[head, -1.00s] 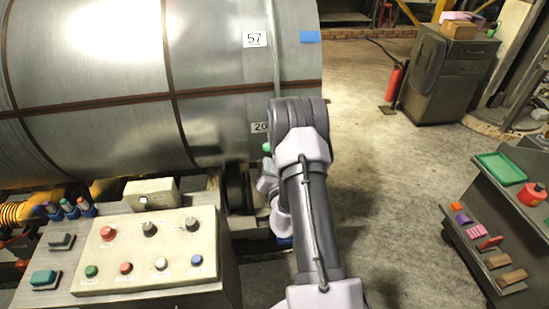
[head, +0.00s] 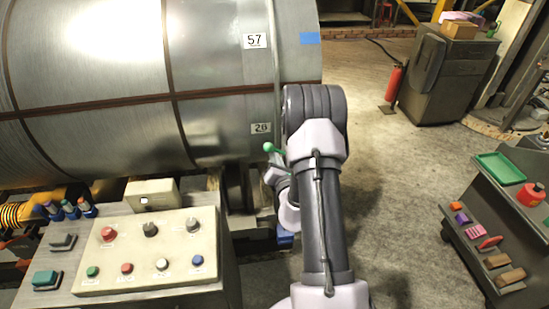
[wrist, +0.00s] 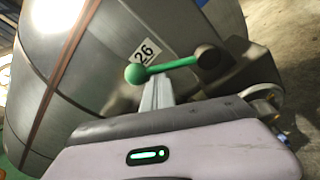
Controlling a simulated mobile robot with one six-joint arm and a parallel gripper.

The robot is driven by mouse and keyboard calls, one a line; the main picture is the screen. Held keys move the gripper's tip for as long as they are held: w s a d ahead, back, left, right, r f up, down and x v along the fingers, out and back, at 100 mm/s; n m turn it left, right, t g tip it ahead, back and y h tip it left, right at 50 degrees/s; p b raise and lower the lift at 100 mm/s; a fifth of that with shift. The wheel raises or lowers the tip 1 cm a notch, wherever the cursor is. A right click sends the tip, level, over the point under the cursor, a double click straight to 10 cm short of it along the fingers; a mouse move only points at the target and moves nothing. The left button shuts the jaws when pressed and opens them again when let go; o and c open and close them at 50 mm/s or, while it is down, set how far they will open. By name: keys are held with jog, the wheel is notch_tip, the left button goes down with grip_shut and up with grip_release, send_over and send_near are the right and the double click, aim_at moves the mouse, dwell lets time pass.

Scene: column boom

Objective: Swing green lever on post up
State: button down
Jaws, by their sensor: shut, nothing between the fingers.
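The green lever has a round green knob (wrist: 135,74) at the left end of its rod and a dark pivot (wrist: 208,57) at the right. In the wrist view the rod slopes slightly up from knob to pivot. In the head view the knob (head: 268,147) shows just left of my arm, which hides the pivot and most of the post. My gripper (wrist: 159,82) is shut and empty, its narrow light-grey fingers reaching up to the rod close to the knob. I cannot tell whether they touch it. The gripper (head: 272,174) also shows below the knob in the head view.
A large metal drum (head: 100,60) fills the left and lies close behind the lever. A control panel (head: 150,248) with buttons stands front left. A tool cart (head: 490,225) is at the right, with a fire extinguisher (head: 394,82) farther back. The floor between is clear.

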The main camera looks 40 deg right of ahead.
aim_at(281, 151)
jog(key=shift+r, duration=0.2)
jog(key=shift+s+d+r+m+t+p, duration=0.15)
jog(key=shift+d+r+m+p, duration=0.1)
jog(key=shift+r+m+p, duration=0.4)
jog(key=shift+s+d+r+m+t+p, duration=0.15)
jog(key=shift+d+r+m+p, duration=0.15)
jog(key=shift+m+p, duration=0.6)
jog(key=shift+s+d+r+m, duration=0.1)
jog(key=shift+d+r+m, duration=0.05)
jog(key=shift+r+m, duration=0.1)
jog(key=shift+s+d, duration=0.1)
jog(key=shift+d, duration=0.05)
